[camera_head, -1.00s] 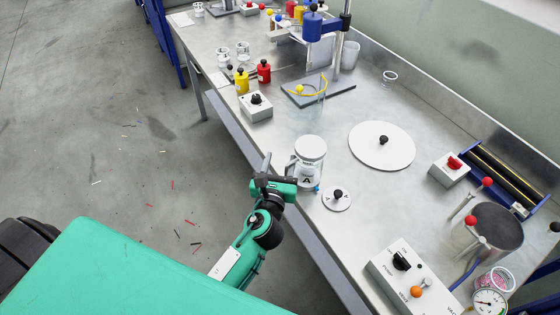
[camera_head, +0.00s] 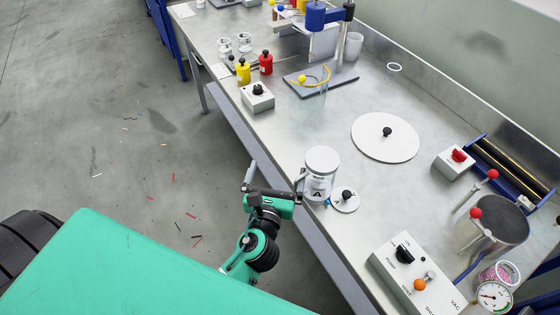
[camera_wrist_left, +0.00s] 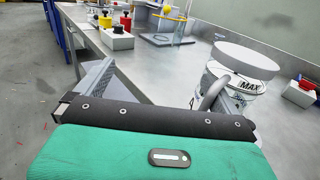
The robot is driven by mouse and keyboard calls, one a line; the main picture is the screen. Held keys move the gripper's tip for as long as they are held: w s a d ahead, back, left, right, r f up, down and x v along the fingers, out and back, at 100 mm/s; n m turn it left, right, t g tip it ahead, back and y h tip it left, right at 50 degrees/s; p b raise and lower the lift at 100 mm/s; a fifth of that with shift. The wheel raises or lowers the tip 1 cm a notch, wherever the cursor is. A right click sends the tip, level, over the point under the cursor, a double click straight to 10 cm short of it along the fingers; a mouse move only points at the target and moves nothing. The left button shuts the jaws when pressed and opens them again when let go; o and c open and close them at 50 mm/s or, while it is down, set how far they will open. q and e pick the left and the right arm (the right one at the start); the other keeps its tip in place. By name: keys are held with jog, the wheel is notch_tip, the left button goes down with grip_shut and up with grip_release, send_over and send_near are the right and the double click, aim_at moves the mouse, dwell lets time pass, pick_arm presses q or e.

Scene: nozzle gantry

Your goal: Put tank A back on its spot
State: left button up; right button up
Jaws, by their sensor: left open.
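Tank A (camera_head: 321,181) is a clear jar with a white lid and a black letter A. It stands upright at the front edge of the bench, close beside a small white disc with a black knob (camera_head: 345,198). It also shows at the right in the left wrist view (camera_wrist_left: 236,78). My left gripper (camera_head: 275,177) is open, its fingers wide apart, on the tank's left over the bench edge. One finger is right by the tank; I cannot tell whether it touches. Nothing is between the fingers. My right gripper is out of view.
A large white round plate with a knob (camera_head: 386,140) lies behind the tank. A control box (camera_head: 415,280) stands at the front right. Yellow (camera_head: 243,72) and red bottles stand at the back left, by a switch box (camera_head: 257,98). The bench between is clear.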

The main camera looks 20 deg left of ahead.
pick_arm(q)
jog(key=s+d+b, duration=0.1)
jog(key=s, duration=0.6)
jog(key=shift+d+b, duration=0.2)
jog(key=shift+b, duration=0.2)
jog(key=c, duration=1.1)
grip_shut()
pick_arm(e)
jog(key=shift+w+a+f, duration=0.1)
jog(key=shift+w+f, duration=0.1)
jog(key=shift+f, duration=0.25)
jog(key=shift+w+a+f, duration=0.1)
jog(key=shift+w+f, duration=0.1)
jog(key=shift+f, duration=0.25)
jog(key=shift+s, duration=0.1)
